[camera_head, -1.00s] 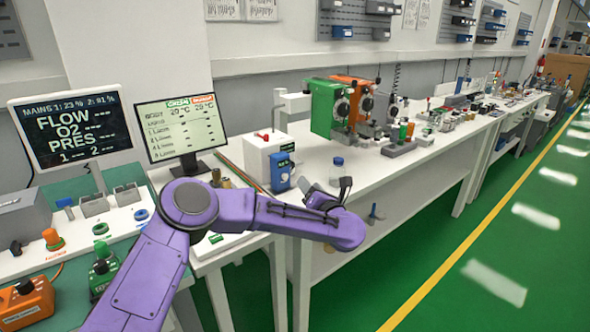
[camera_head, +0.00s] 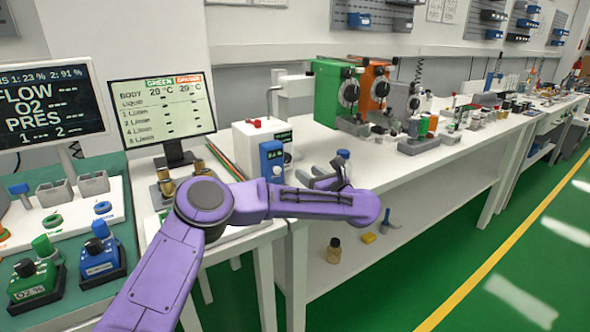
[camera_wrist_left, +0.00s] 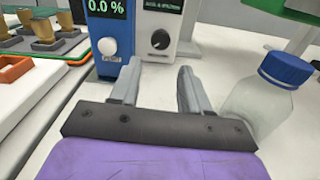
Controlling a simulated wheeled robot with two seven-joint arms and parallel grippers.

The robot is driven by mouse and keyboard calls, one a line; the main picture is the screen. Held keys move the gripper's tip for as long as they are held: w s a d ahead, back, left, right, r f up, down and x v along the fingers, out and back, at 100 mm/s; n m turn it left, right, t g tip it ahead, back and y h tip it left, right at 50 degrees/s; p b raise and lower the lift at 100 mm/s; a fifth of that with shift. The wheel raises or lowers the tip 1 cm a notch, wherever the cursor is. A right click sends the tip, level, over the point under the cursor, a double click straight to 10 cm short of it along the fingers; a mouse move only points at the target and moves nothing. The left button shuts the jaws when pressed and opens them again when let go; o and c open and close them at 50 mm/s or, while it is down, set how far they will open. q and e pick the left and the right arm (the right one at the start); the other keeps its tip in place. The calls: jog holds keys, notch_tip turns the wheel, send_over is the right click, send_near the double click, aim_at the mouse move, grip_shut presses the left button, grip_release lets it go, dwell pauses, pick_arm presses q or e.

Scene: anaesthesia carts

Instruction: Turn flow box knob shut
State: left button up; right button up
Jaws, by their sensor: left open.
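The white flow box (camera_head: 245,148) stands on the bench in the head view, with a red part on top. In the left wrist view its front (camera_wrist_left: 187,50) shows a small dark display and a dark round knob (camera_wrist_left: 161,40) with a light mark. My left gripper (camera_wrist_left: 157,80) is open and empty. Its two fingers point toward the knob and are apart from it, with the knob ahead between them. In the head view the left gripper (camera_head: 328,176) is in front of the box, to its right. My right gripper is not in view.
A blue meter (camera_wrist_left: 108,40) with a white button stands directly left of the knob. A clear bottle with a blue cap (camera_wrist_left: 285,68) is close to the right finger. Green (camera_head: 328,92) and orange (camera_head: 376,85) vaporizers stand farther along the bench.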

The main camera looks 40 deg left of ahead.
aim_at(288, 159)
pick_arm(q)
jog(key=p+x, duration=0.1)
jog(key=x, duration=0.9)
jog(key=shift+w+a+f, duration=0.1)
jog(key=shift+w+a, duration=0.05)
jog(key=shift+a, duration=0.15)
jog(key=shift+c, duration=0.3)
jog(key=c, duration=0.7)
